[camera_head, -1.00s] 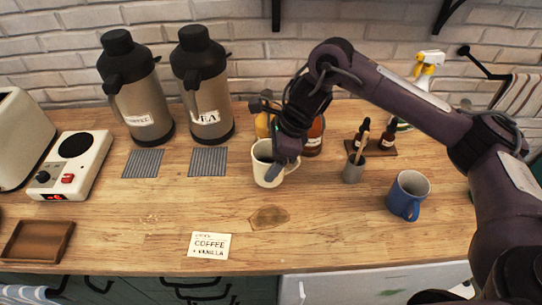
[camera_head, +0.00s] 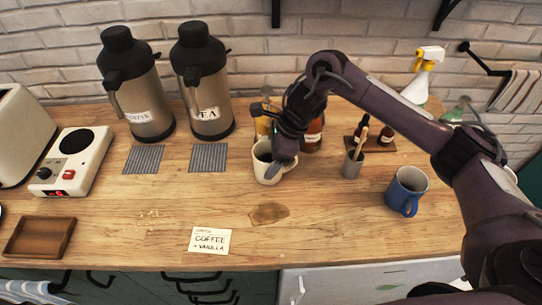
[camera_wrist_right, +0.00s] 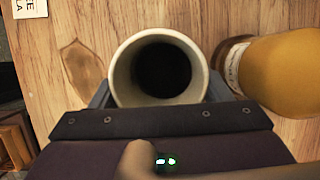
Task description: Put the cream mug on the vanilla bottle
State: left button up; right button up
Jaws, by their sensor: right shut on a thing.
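The cream mug (camera_head: 261,169) is upright near the middle of the counter, with dark inside. It fills the centre of the right wrist view (camera_wrist_right: 119,72). My right gripper (camera_head: 276,163) is shut on the mug, with its fingers at the mug's side. I cannot tell whether the mug's base touches the wood. A yellow bottle (camera_head: 262,124) and an amber bottle (camera_head: 314,135) stand just behind, partly hidden by my gripper. An orange-yellow bottle (camera_wrist_right: 280,72) lies close right of the mug in the wrist view. I cannot read which is vanilla. My left gripper is not in view.
A card reading coffee + vanilla (camera_head: 209,241) lies in front, near a dark wood patch (camera_head: 269,214). A blue mug (camera_head: 404,192), a grey cup (camera_head: 352,166) with sticks and dropper bottles on a stand (camera_head: 377,145) are right. Two flasks (camera_head: 207,95) stand at left.

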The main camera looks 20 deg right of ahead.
jog(key=o, duration=1.2)
jog(key=shift+r, duration=0.1)
jog(key=shift+r+p, duration=0.2)
jog(key=shift+p, duration=0.1)
jog(key=v, duration=1.1)
jog(key=shift+s+d+r+p, duration=0.1)
jog(key=shift+d+r+p, duration=0.2)
jog(key=shift+f, duration=0.1)
